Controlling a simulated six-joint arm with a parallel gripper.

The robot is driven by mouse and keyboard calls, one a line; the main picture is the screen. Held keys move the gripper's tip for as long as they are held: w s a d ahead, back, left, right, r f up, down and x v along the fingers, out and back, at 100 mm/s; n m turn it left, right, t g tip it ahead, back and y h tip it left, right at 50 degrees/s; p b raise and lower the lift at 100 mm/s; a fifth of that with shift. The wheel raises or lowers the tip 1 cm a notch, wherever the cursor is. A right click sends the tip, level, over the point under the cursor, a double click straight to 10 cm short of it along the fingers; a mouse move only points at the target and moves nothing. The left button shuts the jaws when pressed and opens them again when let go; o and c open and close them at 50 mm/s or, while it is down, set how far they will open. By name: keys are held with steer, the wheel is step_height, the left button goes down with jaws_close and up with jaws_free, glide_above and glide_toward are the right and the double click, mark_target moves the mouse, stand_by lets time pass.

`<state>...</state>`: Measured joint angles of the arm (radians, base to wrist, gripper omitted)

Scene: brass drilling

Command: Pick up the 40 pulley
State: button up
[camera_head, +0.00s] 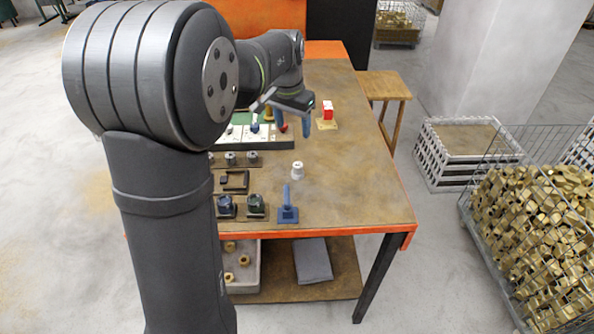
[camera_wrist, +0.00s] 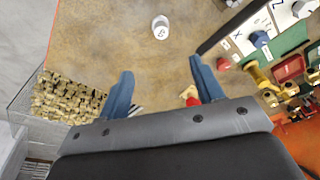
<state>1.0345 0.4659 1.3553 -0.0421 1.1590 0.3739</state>
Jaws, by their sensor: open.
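A small white cylinder (camera_head: 297,170) with a dark mark on top stands alone on the table; it also shows at the top of the wrist view (camera_wrist: 160,27). I cannot read its mark, so I cannot tell if it is the 40 pulley. Several small round parts (camera_head: 231,159) stand in a row at the left, and two dark round parts (camera_head: 226,206) (camera_head: 256,203) sit on blocks nearer the front; no number is legible on these. My gripper (camera_head: 293,126) is open and empty above the far part of the table, beyond the white cylinder. Its blue fingers are wide apart in the wrist view (camera_wrist: 160,68).
A blue stand (camera_head: 288,213) is near the front edge. A red and white block (camera_head: 327,111) sits on a wooden base close to my gripper. A white panel with a green area (camera_head: 238,131) lies at the left. The table's right side (camera_head: 365,185) is clear.

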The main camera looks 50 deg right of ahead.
mark_target(298, 165)
steer(key=shift+m, duration=0.5)
steer(key=d+f, duration=0.1)
steer(key=f, duration=0.5)
steer(key=d+f, duration=0.1)
steer(key=f, duration=0.5)
steer(key=w+d+f, duration=0.1)
steer(key=f, duration=0.4)
steer(key=shift+d+f, duration=0.15)
steer(key=shift+f, duration=0.25)
steer(key=c, duration=1.1)
steer(key=shift+w+r, duration=0.1)
steer(key=shift+r, duration=0.05)
